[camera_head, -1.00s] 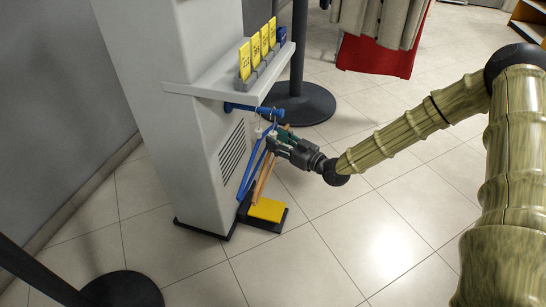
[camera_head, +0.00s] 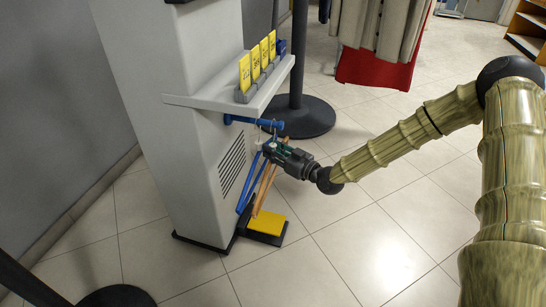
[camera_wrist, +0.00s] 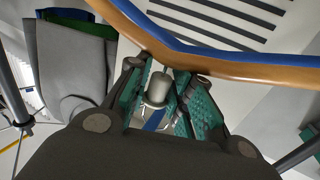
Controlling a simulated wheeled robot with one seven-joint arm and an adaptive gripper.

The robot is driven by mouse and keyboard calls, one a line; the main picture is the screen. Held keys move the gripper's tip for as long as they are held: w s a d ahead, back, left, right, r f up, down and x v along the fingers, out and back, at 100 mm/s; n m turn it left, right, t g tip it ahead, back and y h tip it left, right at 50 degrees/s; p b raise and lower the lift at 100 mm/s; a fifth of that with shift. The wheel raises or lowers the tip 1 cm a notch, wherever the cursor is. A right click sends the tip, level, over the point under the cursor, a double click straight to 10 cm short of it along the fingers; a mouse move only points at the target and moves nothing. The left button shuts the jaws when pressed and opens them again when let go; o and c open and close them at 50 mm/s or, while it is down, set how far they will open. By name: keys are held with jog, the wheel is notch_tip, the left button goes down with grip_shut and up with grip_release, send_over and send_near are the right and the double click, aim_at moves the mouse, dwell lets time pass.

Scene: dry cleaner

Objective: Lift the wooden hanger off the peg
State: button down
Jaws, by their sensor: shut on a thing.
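The wooden hanger (camera_head: 266,186) is orange-brown and hangs tilted below the blue peg (camera_head: 240,120) on the grey column's side. In the wrist view its wooden bar (camera_wrist: 225,70) crosses above my fingers. A blue hanger (camera_head: 246,186) hangs just behind it, and its blue edge (camera_wrist: 205,48) shows along the wooden bar. My gripper (camera_head: 269,148) is shut on the wooden hanger's neck, with green finger pads around a grey metal collar (camera_wrist: 158,88). Thin hooks rise toward the peg; I cannot tell whether the wooden hanger's hook touches it.
A shelf (camera_head: 205,102) with yellow number cards (camera_head: 255,62) juts out above the peg. A yellow-topped black block (camera_head: 266,223) stands on the floor below the hangers. A black post base (camera_head: 300,117) is behind. Open tiled floor lies to the right.

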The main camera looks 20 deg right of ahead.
aim_at(274, 145)
jog(key=r+p, duration=0.2)
jog(key=r, duration=0.2)
jog(key=shift+d, duration=0.2)
jog(key=s+d+p, duration=0.5)
jog(key=s+d, duration=0.5)
jog(key=d, duration=0.4)
jog(key=shift+d+f, duration=0.3)
jog(key=shift+a, duration=0.1)
